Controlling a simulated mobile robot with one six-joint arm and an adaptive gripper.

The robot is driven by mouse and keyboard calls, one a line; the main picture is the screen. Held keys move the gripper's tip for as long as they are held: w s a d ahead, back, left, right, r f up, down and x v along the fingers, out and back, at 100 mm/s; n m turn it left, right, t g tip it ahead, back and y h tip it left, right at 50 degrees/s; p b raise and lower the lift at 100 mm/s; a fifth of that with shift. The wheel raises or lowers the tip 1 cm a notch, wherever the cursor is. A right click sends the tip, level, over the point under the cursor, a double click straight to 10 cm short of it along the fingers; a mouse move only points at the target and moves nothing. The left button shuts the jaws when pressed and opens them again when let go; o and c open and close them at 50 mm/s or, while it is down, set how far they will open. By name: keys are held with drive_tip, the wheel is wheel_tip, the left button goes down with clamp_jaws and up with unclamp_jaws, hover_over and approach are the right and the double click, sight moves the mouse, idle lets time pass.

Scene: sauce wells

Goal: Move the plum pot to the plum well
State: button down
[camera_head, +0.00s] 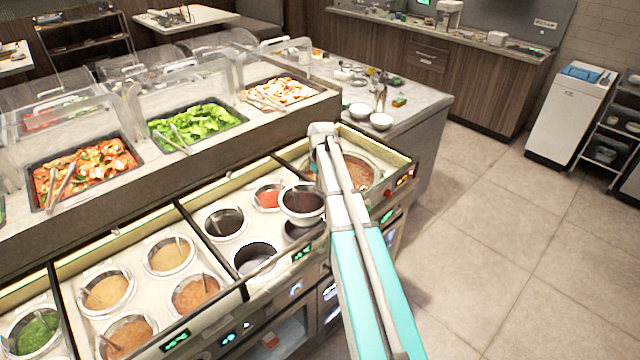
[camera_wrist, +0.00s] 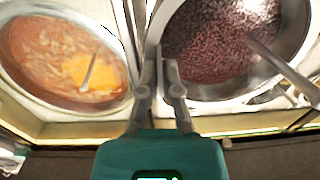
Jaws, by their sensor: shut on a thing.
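The plum pot (camera_head: 302,200) is a round metal pot with grainy dark purple-brown contents and a spoon. In the head view it hangs above the counter's right sauce section, beside my arm. In the wrist view the pot (camera_wrist: 225,50) fills the upper right. My gripper (camera_wrist: 160,72) is shut on its near rim. In the head view the arm hides the fingertips. Below the pot is a dark opening (camera_head: 297,231), partly covered. A round empty-looking well (camera_head: 255,260) lies to its front left. I cannot tell from labels which one is the plum well.
A pot with dark sauce (camera_head: 224,222) and a red sauce pot (camera_head: 268,195) sit left of the held pot. An orange soup pot (camera_head: 357,172) is to the right and shows in the wrist view (camera_wrist: 65,60). Food trays (camera_head: 195,125) stand behind on a raised ledge.

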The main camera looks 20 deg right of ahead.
wheel_tip(320, 180, down, 11)
drive_tip(key=b, duration=1)
drive_tip(key=shift+b, duration=0.35)
idle(0.3)
drive_tip(key=shift+f, duration=0.2)
idle(0.7)
drive_tip(key=shift+s+a+f+b, duration=0.1)
drive_tip(key=shift+s+b, duration=0.15)
drive_tip(key=shift+b, duration=0.15)
drive_tip(key=c, duration=0.7)
unclamp_jaws()
drive_tip(key=shift+s, duration=0.1)
drive_tip(key=shift+c, duration=1.1)
drive_tip(key=shift+o, duration=0.8)
drive_tip(key=shift+s, duration=0.1)
